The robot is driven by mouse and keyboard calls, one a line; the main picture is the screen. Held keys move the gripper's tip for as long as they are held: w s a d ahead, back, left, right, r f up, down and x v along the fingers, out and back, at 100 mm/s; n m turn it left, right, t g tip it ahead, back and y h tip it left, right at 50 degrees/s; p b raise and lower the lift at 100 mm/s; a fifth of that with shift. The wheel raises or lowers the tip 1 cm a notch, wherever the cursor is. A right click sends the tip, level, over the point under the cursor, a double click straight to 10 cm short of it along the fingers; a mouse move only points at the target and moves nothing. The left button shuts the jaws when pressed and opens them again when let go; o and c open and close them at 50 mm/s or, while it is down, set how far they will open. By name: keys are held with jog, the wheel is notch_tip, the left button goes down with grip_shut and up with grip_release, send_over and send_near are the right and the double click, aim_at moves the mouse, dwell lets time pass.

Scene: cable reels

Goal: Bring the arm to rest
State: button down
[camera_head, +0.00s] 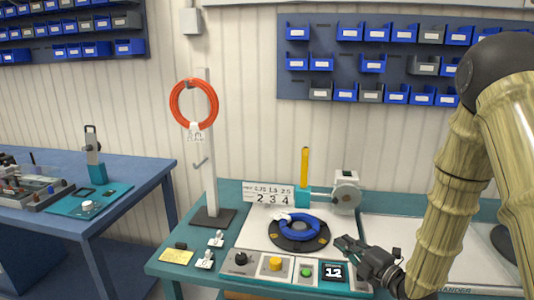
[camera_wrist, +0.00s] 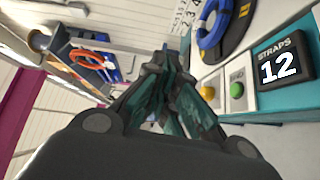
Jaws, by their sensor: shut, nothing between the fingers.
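My gripper (camera_head: 351,247) is at the front of the workbench in the head view, right of the blue cable coil (camera_head: 296,226). Its fingers point left and nothing is held. In the wrist view my gripper (camera_wrist: 172,70) shows its teal-padded fingers together with nothing between them. My arm comes down from the upper right of the head view, bent above the right part of the bench. The blue coil lies on a dark round turntable (camera_head: 299,243); it also shows in the wrist view (camera_wrist: 211,38).
A strap counter reading 12 (camera_head: 333,271), a green button (camera_head: 306,272) and a yellow knob (camera_head: 275,265) line the bench's front. A post (camera_head: 209,150) holds an orange coil (camera_head: 173,106). Blue bins (camera_head: 377,34) hang behind. A second table (camera_head: 130,183) stands left, across a gap.

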jog(key=s+f+m+g+h, duration=0.3)
jog(key=s+f+m, duration=0.35)
jog(key=f, duration=0.65)
jog(key=s+f+m+g+h, duration=0.3)
jog(key=s+f+m, duration=0.4)
jog(key=f, duration=0.6)
jog(key=s+f+m+g+h, duration=0.1)
jog(key=s+f+m+g, duration=0.2)
jog(key=s, duration=0.6)
jog(key=s+f+m+g+h, duration=0.1)
jog(key=s+f+m+g, duration=0.2)
jog(key=s+f, duration=0.3)
jog(key=s+f+m+g+h, duration=0.1)
jog(key=s+f+m+g, duration=0.2)
jog(key=s, duration=1.1)
jog(key=shift+s+d+f+m, duration=0.2)
jog(key=shift+f+m, duration=0.25)
jog(key=shift+f, duration=0.5)
